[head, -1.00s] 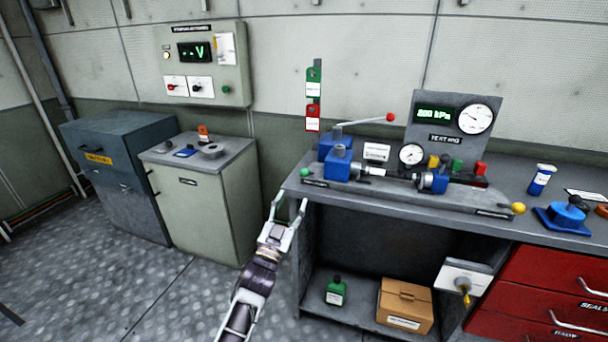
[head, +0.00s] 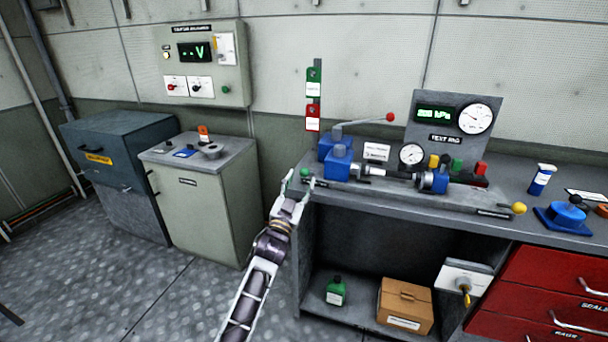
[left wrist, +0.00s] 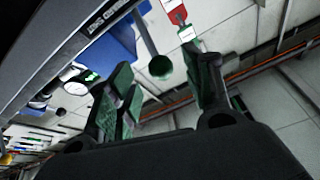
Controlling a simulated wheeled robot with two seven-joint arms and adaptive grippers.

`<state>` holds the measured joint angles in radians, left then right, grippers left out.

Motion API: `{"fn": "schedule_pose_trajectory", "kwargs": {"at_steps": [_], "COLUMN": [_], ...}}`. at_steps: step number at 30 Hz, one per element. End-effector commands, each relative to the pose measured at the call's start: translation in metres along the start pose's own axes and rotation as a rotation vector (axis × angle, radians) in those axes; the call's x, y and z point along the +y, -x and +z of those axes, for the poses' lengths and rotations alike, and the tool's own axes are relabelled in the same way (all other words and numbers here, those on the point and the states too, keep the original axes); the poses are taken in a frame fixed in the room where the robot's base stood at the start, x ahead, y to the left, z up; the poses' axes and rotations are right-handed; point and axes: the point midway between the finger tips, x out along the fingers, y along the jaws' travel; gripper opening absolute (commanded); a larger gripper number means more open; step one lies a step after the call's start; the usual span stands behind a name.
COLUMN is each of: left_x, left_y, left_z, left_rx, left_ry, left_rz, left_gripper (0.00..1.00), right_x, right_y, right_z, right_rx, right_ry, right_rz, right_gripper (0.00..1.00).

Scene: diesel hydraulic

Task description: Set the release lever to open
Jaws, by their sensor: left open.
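A lever with a green ball knob (head: 304,172) stands at the left front end of the test rig (head: 400,195) on the bench. In the left wrist view the green knob (left wrist: 160,67) sits on a grey rod and appears between my finger pads. I cannot tell whether they touch it. My left gripper (head: 300,184) is open, just in front of the bench's left corner, fingers pointing up at the knob. A yellow knob (head: 519,208) is at the rig's right end, and a red-ball pump handle (head: 390,117) rises behind. The small labels are unreadable. My right gripper is out of view.
The bench edge lies right beside my left gripper. A blue pump block (head: 337,165) stands close to the green knob. A grey-green cabinet (head: 208,205) is at the left, with floor showing between. A box (head: 405,304) and green bottle (head: 336,292) sit below the bench.

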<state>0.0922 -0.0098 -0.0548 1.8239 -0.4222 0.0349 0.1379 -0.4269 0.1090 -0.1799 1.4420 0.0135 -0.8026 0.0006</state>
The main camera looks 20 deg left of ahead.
Motion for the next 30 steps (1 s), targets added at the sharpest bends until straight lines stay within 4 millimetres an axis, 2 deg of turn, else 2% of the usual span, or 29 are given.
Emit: {"fn": "schedule_pose_trajectory", "kwargs": {"at_steps": [15, 30], "left_x": [0.000, 0.000], "left_y": [-0.037, -0.043], "left_z": [-0.001, -0.001], "left_rx": [0.002, 0.001], "left_ry": [-0.001, -0.001], "left_rz": [0.000, 0.000], "left_gripper": [0.51, 0.49], "right_x": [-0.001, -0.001], "right_y": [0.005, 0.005], "right_z": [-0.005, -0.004], "right_rx": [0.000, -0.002], "right_ry": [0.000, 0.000], "right_rz": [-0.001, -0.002], "right_gripper": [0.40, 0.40]}}
